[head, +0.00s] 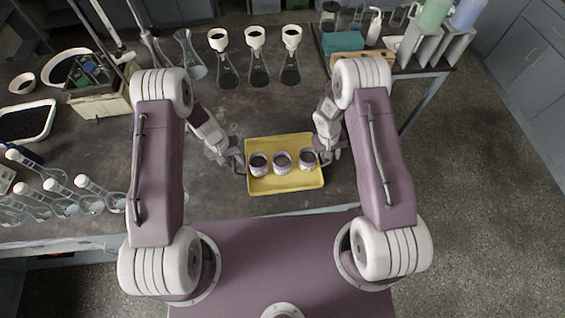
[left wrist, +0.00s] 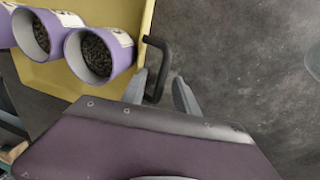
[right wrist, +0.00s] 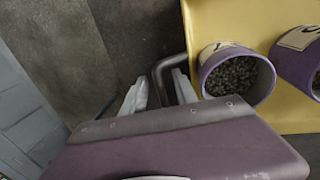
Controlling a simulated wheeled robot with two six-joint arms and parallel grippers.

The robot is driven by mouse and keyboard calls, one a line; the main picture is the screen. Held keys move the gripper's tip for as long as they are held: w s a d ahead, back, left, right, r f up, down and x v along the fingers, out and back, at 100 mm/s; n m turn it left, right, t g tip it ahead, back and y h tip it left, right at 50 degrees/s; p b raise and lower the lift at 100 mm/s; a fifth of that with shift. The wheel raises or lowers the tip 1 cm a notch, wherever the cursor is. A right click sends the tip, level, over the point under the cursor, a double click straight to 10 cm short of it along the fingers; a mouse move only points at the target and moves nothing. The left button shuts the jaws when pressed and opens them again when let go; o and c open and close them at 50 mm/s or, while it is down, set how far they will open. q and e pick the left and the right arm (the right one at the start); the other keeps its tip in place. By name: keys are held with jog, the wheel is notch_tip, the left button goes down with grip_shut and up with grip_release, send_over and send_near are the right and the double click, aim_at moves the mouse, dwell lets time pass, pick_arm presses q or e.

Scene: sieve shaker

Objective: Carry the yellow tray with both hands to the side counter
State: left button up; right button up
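The yellow tray (head: 285,184) lies on the dark bench near its front edge. Three purple cups (head: 282,162) filled with dark grains stand in a row in it. My left gripper (head: 238,162) is at the tray's left end; in the left wrist view its open fingers (left wrist: 160,78) stand on either side of the black handle (left wrist: 157,68), with a gap. My right gripper (head: 324,154) is at the right end; in the right wrist view its open fingers (right wrist: 160,78) straddle the other black handle (right wrist: 163,68), which is close to the right finger.
Several flasks (head: 255,68) with white funnels stand behind the tray. Several stoppered flasks (head: 90,185) lie at the left. A counter at the upper right holds a teal box (head: 342,42), bottles and a grey rack (head: 425,45). Open floor (head: 480,200) is at the right.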

pick_arm(q)
grip_shut()
pick_arm(e)
grip_shut()
dwell(1.1)
